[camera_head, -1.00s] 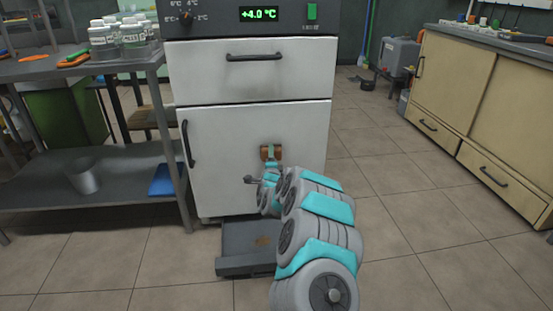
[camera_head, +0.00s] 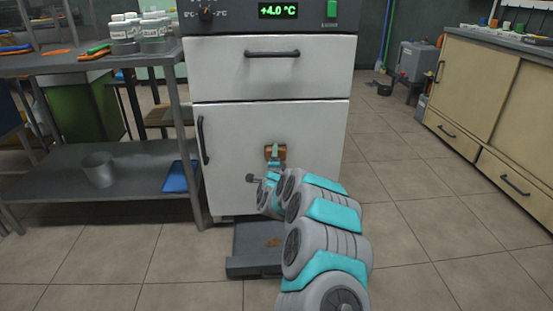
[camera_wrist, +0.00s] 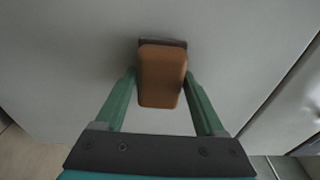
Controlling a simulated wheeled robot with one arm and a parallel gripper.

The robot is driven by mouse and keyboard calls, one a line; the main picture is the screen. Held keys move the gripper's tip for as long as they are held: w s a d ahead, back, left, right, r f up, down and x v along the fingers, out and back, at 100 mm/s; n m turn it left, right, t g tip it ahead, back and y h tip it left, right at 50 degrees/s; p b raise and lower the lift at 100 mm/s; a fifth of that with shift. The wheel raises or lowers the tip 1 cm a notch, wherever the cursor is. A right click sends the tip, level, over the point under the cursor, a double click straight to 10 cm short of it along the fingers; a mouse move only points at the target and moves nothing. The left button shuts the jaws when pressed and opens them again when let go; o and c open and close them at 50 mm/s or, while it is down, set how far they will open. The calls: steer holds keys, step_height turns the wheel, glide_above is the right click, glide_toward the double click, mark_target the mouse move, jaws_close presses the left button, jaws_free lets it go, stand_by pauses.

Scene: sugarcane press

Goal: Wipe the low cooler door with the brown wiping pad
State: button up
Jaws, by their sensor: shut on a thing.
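The cooler's low door (camera_head: 240,135) is white with a dark vertical handle on its left side. My gripper (camera_head: 275,155) is in front of the middle of this door. In the wrist view my gripper (camera_wrist: 161,90) is shut on the brown wiping pad (camera_wrist: 161,78), with a green finger on each side of it. The pad also shows in the head view (camera_head: 270,153), close against the door. The door surface (camera_wrist: 80,60) fills most of the wrist view. I cannot tell for sure whether the pad touches the door. My arm hides the door's lower right part.
A drip tray (camera_head: 250,262) lies on the floor under the door. A metal table (camera_head: 110,66) with a lower shelf stands at the left, with bottles (camera_head: 155,36), a metal cup (camera_head: 98,169) and a blue board (camera_head: 180,177). Wooden cabinets (camera_head: 490,90) stand at the right. The floor between is clear.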

mark_target(290, 150)
steer(key=shift+d, duration=0.15)
steer(key=shift+d+f+b, duration=0.1)
steer(key=shift+d+b, duration=0.8)
steer(key=shift+b, duration=0.05)
steer(key=shift+w+d+b, duration=0.1)
steer(key=shift+d+b, duration=0.6)
steer(key=shift+d, duration=0.2)
steer(key=shift+d+b, duration=0.75)
steer(key=shift+d, duration=1.1)
